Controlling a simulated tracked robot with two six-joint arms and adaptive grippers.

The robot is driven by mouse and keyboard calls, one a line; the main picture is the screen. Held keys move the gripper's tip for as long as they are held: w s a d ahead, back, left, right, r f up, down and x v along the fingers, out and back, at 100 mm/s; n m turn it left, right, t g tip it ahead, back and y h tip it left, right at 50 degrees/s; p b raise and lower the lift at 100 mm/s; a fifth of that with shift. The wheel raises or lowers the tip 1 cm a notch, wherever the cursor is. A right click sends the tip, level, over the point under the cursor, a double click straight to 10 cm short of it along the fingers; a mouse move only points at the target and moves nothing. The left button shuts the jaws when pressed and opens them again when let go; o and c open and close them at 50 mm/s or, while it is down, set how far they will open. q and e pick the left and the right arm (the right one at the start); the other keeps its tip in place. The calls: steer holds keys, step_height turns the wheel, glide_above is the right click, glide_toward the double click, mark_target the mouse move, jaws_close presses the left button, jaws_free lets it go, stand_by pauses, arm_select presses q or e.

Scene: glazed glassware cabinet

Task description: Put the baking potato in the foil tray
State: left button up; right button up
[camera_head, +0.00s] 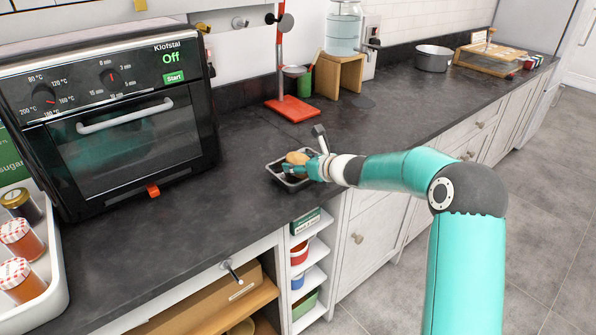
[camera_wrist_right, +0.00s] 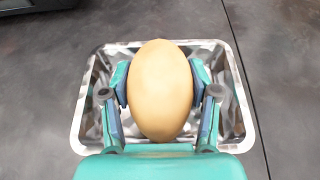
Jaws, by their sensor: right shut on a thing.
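The baking potato (camera_wrist_right: 160,90) is a smooth tan oval, held between the two fingers of my right gripper (camera_wrist_right: 160,95). In the head view the potato (camera_head: 297,157) shows at the tips of my right gripper (camera_head: 304,164). The foil tray (camera_wrist_right: 88,135) is a shiny rectangular tray that lies around and below the potato in the wrist view. In the head view the tray (camera_head: 274,170) sits on the dark counter near its front edge. I cannot tell whether the potato touches the tray's bottom. My left gripper is not in view.
A black oven (camera_head: 120,110) stands on the counter to the left, with a white tray of jars (camera_head: 50,300) in front of it. A red stand (camera_head: 292,108) is behind the foil tray. A pot (camera_head: 433,60) is farther right. Counter around the foil tray is clear.

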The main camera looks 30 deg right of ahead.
steer(key=shift+f, duration=0.5)
steer(key=o, duration=1.4)
steer(key=shift+c, duration=0.2)
steer(key=shift+s, duration=0.15)
steer(key=shift+s+r, duration=0.2)
steer(key=b+v, duration=0.1)
steer(key=v, duration=1)
steer(key=shift+s, duration=0.15)
